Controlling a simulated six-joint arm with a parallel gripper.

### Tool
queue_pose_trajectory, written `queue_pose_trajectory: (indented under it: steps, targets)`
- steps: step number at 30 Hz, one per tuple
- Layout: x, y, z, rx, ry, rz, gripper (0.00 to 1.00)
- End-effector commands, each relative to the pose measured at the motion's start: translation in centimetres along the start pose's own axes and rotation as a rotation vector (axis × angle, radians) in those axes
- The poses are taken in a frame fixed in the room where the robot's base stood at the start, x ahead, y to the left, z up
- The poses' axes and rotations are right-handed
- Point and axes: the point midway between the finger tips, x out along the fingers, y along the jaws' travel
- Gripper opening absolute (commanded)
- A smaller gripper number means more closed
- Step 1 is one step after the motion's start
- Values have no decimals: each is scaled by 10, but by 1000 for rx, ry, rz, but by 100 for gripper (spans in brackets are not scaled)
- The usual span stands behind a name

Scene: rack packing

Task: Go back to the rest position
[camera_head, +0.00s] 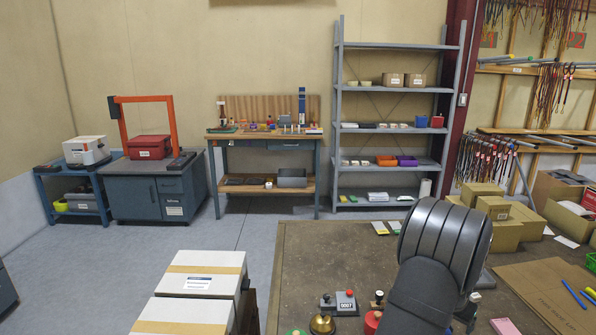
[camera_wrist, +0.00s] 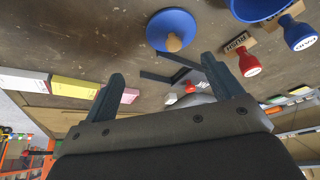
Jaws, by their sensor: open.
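My gripper (camera_wrist: 162,69) shows in the wrist view with its two grey fingers spread wide apart. Nothing is between the fingers. It is above the brown worktable (camera_wrist: 80,30), apart from its surface. In the head view my dark arm covers the right middle of the table, and the fingers are hidden behind it. A blue dome with a wooden knob (camera_wrist: 172,30) lies beyond the fingers in the wrist view. A red stamp (camera_wrist: 248,64) and a blue stamp (camera_wrist: 298,34) are to its right.
In the head view, a brass bell (camera_head: 321,324) and a small labelled box (camera_head: 345,301) stand on the table's near part. Cardboard boxes (camera_head: 484,193) stand behind right. Yellow (camera_wrist: 75,87) and pink (camera_wrist: 130,95) blocks lie left. The table's left back is clear.

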Motion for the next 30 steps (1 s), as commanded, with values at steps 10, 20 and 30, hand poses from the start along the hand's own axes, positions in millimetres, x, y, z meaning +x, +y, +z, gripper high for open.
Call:
queue_pose_trajectory:
  steps: [10,20,30]
  targets:
    - [-44,56,8,3,1,1,85]
    - [-81,62,18,-7,0,-3,85]
    - [-115,5,33,-6,1,-3,85]
